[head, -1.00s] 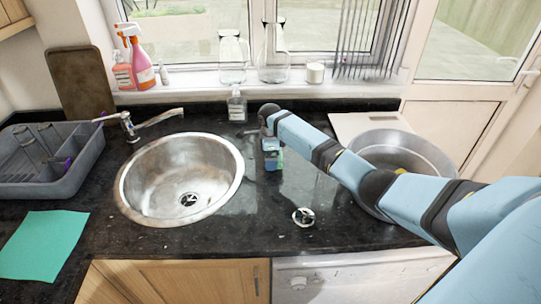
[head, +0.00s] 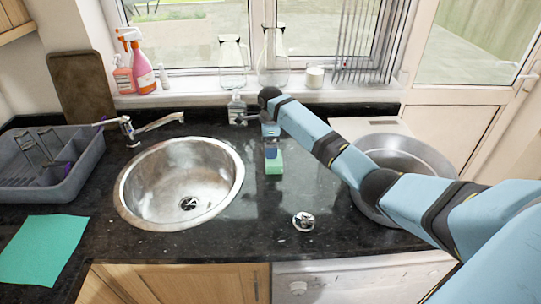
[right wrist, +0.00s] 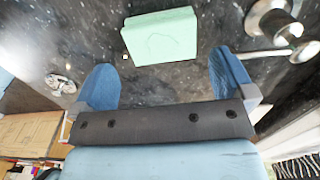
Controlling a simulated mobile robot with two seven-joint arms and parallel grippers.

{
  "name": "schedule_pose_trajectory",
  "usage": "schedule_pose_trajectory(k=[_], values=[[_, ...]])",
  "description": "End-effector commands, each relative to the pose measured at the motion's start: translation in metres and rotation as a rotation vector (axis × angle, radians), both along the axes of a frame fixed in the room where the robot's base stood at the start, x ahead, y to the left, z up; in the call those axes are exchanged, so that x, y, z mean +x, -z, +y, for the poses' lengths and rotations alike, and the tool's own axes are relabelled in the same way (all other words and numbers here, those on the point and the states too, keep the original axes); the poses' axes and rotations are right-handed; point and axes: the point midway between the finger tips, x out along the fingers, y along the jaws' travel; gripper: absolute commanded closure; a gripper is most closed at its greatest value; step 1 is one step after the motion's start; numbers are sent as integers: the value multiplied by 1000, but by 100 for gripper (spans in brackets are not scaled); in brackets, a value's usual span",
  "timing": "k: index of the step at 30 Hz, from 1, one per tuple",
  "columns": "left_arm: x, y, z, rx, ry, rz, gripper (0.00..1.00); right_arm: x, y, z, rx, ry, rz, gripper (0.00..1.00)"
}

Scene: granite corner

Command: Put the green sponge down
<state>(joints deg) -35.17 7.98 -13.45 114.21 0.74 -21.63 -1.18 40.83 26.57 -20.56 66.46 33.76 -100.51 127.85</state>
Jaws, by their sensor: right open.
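The green sponge (head: 274,163) lies on the black granite counter to the right of the sink. It also shows in the right wrist view (right wrist: 160,36), flat on the dark counter and beyond my fingertips. My right gripper (head: 271,143) is just behind the sponge in the head view, at the end of the arm reaching in from the right. In the right wrist view the right gripper (right wrist: 163,75) has its two blue fingers wide apart, with nothing between them. My left gripper is not in view.
The round steel sink (head: 150,185) is left of the sponge. A sink plug (head: 303,221) lies on the counter in front. A large metal pot (head: 400,155) stands right, under my arm. The grey dish rack (head: 75,180) is far left.

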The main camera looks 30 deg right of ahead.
Motion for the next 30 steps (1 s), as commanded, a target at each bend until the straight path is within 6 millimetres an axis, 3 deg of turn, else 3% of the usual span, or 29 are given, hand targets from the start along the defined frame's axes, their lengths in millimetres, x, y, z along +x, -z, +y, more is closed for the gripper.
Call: schedule_pose_trajectory(k=[3, 9, 30], values=[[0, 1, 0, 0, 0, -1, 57, 1, -23, 0, 1, 0, -3, 0], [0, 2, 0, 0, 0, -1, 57, 0, -43, 0, 1, 0, -1, 0], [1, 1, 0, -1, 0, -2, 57, 0, -47, 0, 1, 0, 1, 0]])
